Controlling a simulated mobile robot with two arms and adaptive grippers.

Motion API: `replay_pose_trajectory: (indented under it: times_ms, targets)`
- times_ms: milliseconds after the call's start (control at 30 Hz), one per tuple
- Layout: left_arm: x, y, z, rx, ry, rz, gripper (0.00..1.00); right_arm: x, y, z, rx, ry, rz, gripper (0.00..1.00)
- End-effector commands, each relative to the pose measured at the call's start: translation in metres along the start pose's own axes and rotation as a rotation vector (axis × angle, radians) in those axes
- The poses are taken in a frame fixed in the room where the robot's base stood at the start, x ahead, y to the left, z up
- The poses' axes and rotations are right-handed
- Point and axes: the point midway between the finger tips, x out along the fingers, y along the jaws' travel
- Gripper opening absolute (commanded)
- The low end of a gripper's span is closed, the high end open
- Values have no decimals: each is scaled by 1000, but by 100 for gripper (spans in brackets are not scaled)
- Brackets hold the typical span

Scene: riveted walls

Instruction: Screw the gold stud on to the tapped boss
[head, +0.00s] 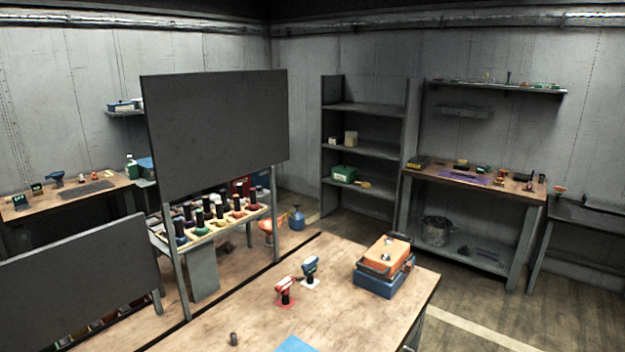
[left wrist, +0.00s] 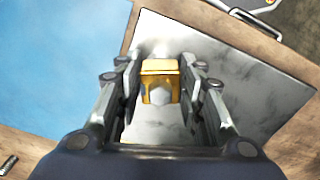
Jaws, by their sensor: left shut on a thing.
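In the left wrist view my left gripper (left wrist: 160,84) is shut on the gold stud (left wrist: 160,67), which sits between its two fingers. A pale, faceted piece (left wrist: 159,95) shows at the stud's near side; I cannot tell whether it is part of the stud or the tapped boss. A grey metal plate (left wrist: 240,65) lies below the gripper. I cannot make out the tapped boss for certain. Neither gripper shows in the head view, and my right gripper is in no view.
On the wooden bench (head: 225,310) are a blue mat (head: 296,345), a small dark cylinder (head: 233,339), red (head: 285,289) and blue (head: 310,266) drill-like tools, and an orange-and-blue case (head: 383,281). Dark panels (head: 215,130) stand at the left. The bench between is mostly clear.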

Motion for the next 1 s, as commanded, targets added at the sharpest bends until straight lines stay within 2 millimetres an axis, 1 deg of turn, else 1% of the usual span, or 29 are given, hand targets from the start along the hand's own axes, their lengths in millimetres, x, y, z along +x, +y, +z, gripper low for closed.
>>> replay_pose_trajectory:
  times_ms: [700,833,1000]
  targets:
    - [2,-1,0,873,1,-2,0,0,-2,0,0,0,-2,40]
    - [2,-1,0,955,1,-2,0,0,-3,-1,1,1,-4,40]
    - [2,-1,0,968,0,-2,0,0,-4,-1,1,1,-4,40]
